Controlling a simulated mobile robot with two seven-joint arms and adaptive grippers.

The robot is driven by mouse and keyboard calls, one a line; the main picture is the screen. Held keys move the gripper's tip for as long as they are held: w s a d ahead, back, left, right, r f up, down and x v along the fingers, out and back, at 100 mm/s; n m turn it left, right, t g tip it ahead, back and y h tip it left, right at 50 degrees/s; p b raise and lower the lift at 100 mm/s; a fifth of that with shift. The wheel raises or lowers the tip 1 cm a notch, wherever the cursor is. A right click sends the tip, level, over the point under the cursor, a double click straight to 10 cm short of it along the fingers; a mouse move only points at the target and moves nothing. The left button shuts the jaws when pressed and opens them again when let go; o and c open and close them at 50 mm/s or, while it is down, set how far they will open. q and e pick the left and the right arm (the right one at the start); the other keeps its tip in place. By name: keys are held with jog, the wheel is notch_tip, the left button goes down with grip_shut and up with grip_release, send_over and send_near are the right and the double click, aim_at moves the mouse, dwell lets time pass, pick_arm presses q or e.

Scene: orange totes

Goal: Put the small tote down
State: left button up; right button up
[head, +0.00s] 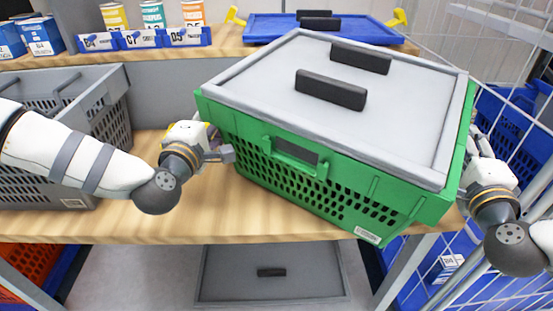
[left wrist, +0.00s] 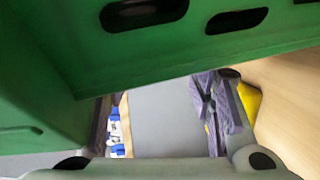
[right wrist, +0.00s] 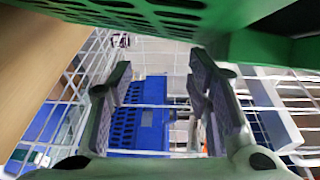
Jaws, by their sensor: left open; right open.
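The small tote (head: 300,185) is green with a grey lid (head: 260,80) bearing two black handles. It sits at an angle at the wooden shelf's front edge, its right front corner reaching past the edge. Whether its whole base touches the shelf is unclear. My left gripper (head: 215,150) is open beside the tote's left end; the green wall (left wrist: 180,50) fills the top of the left wrist view. My right gripper (head: 475,150) is open beside the right end. In the right wrist view the tote (right wrist: 270,40) is above the empty fingers (right wrist: 165,90).
A grey tote (head: 110,100) stands on the wooden shelf (head: 180,228) at left. Behind are labelled cans, boxes and a blue lidded tote (head: 270,28). A wire cage cart (head: 520,80) with blue totes stands at right. A grey lid (head: 270,290) lies below the shelf.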

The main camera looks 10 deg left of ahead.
pick_arm(q)
jog(key=shift+s+d+f+m+h, duration=0.1)
jog(key=shift+d+m+h, duration=0.1)
jog(key=shift+d, duration=0.2)
jog(key=shift+s+d+f+m+h, duration=0.1)
jog(key=shift+d+h, duration=0.1)
jog(key=shift+d, duration=0.15)
jog(key=o, duration=0.5)
jog(key=shift+a, duration=1.95)
jog(key=shift+c, duration=0.2)
pick_arm(e)
jog(key=shift+s+d, duration=0.1)
jog(key=shift+d, duration=1.25)
pick_arm(q)
jog(key=shift+w+a, duration=0.1)
pick_arm(e)
jog(key=o, duration=0.4)
jog(key=shift+d+f, duration=0.1)
pick_arm(q)
jog(key=s, duration=1.2)
jog(key=shift+r, duration=0.2)
pick_arm(e)
jog(key=s, duration=1.2)
jog(key=shift+r, duration=0.2)
